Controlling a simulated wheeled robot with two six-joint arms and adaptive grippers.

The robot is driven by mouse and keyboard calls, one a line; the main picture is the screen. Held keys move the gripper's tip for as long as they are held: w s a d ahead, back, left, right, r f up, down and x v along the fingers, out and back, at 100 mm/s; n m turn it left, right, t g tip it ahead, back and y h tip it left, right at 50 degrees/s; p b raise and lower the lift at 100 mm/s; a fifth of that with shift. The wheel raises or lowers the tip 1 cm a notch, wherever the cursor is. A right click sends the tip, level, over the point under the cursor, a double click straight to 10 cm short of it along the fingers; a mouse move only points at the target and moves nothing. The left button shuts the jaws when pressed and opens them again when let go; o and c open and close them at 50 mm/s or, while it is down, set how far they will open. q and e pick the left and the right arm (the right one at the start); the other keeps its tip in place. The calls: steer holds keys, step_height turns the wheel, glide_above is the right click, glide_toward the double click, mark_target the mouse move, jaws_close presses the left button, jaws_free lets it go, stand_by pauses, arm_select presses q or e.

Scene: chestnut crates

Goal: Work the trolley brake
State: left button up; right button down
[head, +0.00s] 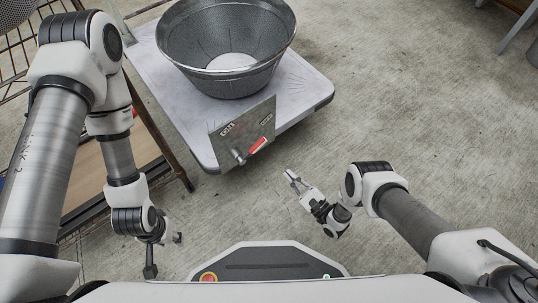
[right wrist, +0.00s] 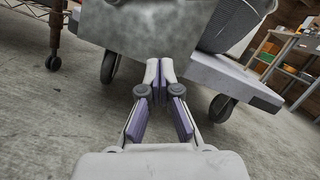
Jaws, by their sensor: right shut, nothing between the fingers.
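The trolley (head: 313,95) has a pale deck with a grey upright plate (head: 245,122) on its near edge. A brake lever with a red grip (head: 257,146) is on the plate; it slants from its pivot at lower left up to the right. Two small labels on the plate are too small to read. My right gripper (head: 290,174) is shut and empty, below and right of the lever, apart from it. In the right wrist view its fingertips (right wrist: 160,66) meet below the plate (right wrist: 140,28); the lever is not visible there. My left gripper (head: 165,255) is open and empty at lower left.
A large grey tub (head: 228,80) stands on the trolley deck. Castors (right wrist: 221,107) show under the trolley. A wire and wood rack (head: 95,165) is at the left, behind my left arm. Shelving (right wrist: 290,55) stands farther off.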

mark_target(252, 150)
steer(key=w+a+r, duration=0.5)
steer(key=w+a, duration=0.1)
steer(key=a, duration=0.2)
steer(key=shift+r+b, duration=0.4)
steer(key=shift+b, duration=0.05)
steer(key=shift+w+d, duration=0.1)
steer(key=shift+w, duration=0.1)
